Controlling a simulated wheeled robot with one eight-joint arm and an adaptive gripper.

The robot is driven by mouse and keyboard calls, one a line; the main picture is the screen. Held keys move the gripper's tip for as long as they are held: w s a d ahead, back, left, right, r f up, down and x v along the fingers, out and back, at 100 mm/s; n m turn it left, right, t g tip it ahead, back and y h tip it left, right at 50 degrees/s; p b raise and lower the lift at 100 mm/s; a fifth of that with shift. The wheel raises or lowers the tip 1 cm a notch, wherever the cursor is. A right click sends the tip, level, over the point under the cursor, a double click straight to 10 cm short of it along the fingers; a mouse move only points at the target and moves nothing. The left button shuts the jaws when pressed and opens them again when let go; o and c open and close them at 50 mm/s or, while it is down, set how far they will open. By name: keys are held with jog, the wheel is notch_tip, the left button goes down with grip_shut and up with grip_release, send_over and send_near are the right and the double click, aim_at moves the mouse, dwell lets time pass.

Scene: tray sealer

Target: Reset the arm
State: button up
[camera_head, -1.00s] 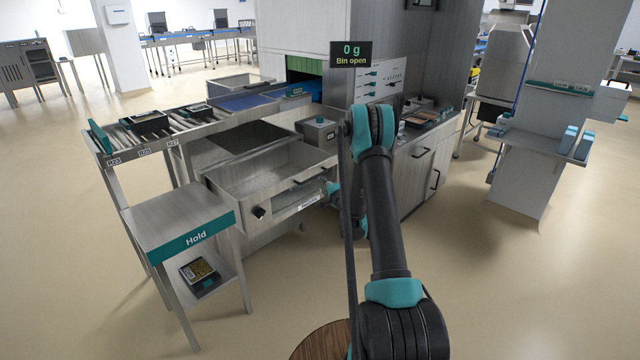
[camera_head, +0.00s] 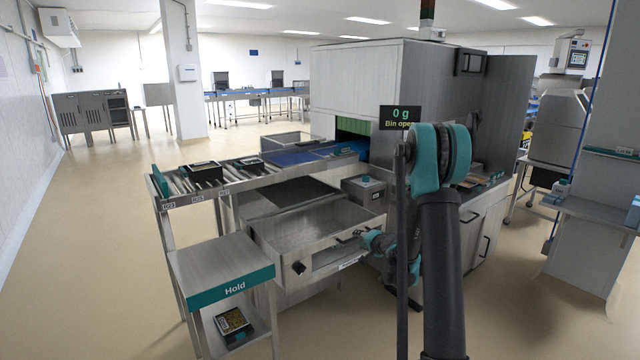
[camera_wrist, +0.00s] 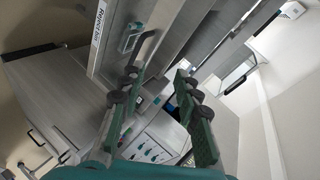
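My gripper (camera_wrist: 158,78) is open, with a clear gap between its two green and black fingers in the wrist view. No object shows between them. In the head view my gripper (camera_head: 366,240) is at the right part of the front of the pulled-out steel reject bin (camera_head: 285,262). The bin's bar handle (camera_wrist: 147,42) shows close to the left fingertip in the wrist view. I cannot tell whether they touch. My arm is still bent, its elbow high at the right of the bin.
A display (camera_head: 401,118) reads "0 g, Bin open". A Hold stand (camera_head: 222,262) with a tray (camera_head: 232,320) on its lower shelf stands left of the bin. A roller conveyor (camera_head: 212,182) carries dark trays. Grey cabinets (camera_head: 482,225) stand right. Open floor lies at left.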

jog(key=s+a+r+n+g+h, duration=0.1)
jog(key=s+r+n+g, duration=0.15)
jog(key=s, duration=0.85)
jog(key=s+a+r+n+g, duration=0.1)
jog(key=s+r+n+g, duration=0.15)
jog(key=s, duration=0.75)
jog(key=s+d+f+n+g+h, duration=0.1)
jog(key=s+d+f+n+h, duration=0.1)
jog(key=s, duration=1)
jog(key=s+d+f+n+g+h, duration=0.1)
jog(key=s+d+f+n+g, duration=0.1)
jog(key=s, duration=1)
jog(key=shift+d+f+h, duration=0.3)
jog(key=shift+d+h, duration=0.1)
jog(key=shift+d, duration=0.1)
jog(key=shift+w+a, duration=0.1)
